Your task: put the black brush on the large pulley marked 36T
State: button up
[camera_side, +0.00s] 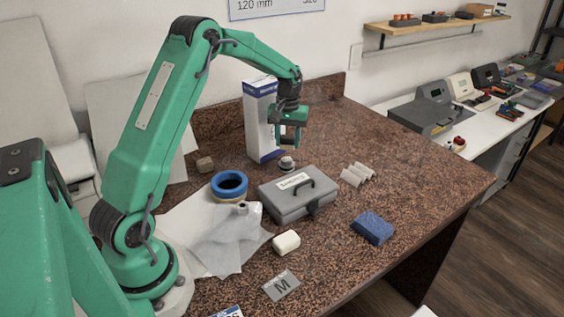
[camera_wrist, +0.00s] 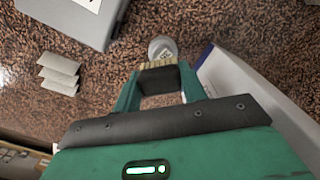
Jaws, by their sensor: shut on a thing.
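My gripper (camera_side: 291,138) is low over the back of the bench. In the wrist view my gripper (camera_wrist: 160,84) is shut on the black brush (camera_wrist: 160,79), a dark block with tan bristles at its far end. The brush (camera_side: 286,150) shows in the side view as a dark block below the jaws. A small grey round part (camera_side: 287,163), which looks like the pulley, stands on the bench just below the brush. It also shows in the wrist view (camera_wrist: 162,45) beyond the bristles. Its marking is not readable, and I cannot tell whether the brush touches it.
A tall white and blue box (camera_side: 262,125) stands close behind my gripper. A grey case (camera_side: 292,203) lies in front. The bench's right side is mostly clear.

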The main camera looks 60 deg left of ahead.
aim_at(287, 159)
jog(key=shift+a+f, duration=0.2)
jog(key=shift+a, duration=0.2)
jog(key=shift+f, duration=0.1)
jog(key=shift+f, duration=1.9)
jog(key=shift+f, duration=0.1)
jog(key=o, duration=1)
jog(key=shift+c, duration=0.2)
notch_tip(287, 159, up, 12)
jog(key=shift+r, duration=0.1)
